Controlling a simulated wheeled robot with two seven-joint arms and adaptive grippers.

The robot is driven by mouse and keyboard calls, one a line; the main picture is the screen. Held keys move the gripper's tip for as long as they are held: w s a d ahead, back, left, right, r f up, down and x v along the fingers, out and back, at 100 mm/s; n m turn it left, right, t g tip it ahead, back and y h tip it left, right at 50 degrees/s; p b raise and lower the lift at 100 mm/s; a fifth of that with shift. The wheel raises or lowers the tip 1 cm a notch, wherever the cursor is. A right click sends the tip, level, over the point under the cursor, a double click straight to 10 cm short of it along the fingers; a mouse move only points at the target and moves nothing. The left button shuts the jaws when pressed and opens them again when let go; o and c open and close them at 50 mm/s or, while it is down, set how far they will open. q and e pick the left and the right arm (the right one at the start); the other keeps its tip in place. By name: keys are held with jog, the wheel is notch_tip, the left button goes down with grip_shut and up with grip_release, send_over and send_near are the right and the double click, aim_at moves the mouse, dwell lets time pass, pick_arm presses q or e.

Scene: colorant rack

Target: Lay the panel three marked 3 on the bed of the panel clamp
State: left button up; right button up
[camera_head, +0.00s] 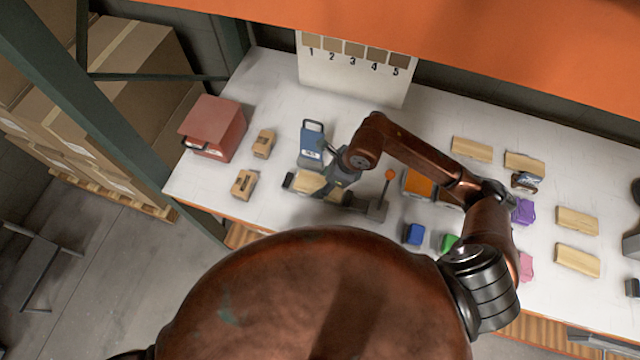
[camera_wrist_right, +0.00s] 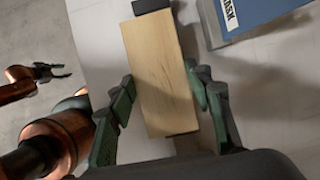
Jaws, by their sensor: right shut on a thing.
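A plain pale wooden panel (camera_head: 310,183) is at the panel clamp (camera_head: 376,209), over or on its bed. It fills the middle of the right wrist view (camera_wrist_right: 160,75). I cannot tell if it rests on the bed, and no number is legible on it. My right gripper (camera_head: 332,180) is shut on this panel, with green-padded fingers along its two long sides in the wrist view (camera_wrist_right: 162,98). The clamp's lever has an orange knob (camera_head: 389,174). My left gripper (camera_wrist_right: 56,72) is open and empty, far off at the left of the wrist view.
A blue box (camera_head: 312,145) stands just behind the clamp. A red box (camera_head: 213,128) and two small wooden blocks (camera_head: 263,144) are to the left. Other wooden panels (camera_head: 577,220) and coloured blocks (camera_head: 414,234) lie right. A board numbered 1 to 5 (camera_head: 350,80) stands behind.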

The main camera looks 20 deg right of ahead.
aim_at(320, 186)
jog(key=shift+w+a+f, duration=0.35)
jog(key=shift+w+f, duration=0.3)
jog(key=shift+f, duration=0.1)
notch_tip(320, 186, down, 3)
jog(key=shift+p, duration=0.6)
jog(key=shift+w+f, duration=0.1)
jog(key=shift+f, duration=0.2)
jog(key=o, duration=1.2)
jog(key=shift+r, duration=0.1)
jog(key=shift+d+r, duration=0.1)
jog(key=shift+r, duration=0.15)
jog(key=b+v, duration=0.2)
jog(key=v, duration=0.9)
jog(key=shift+d+r, duration=0.15)
jog(key=shift+r, duration=0.15)
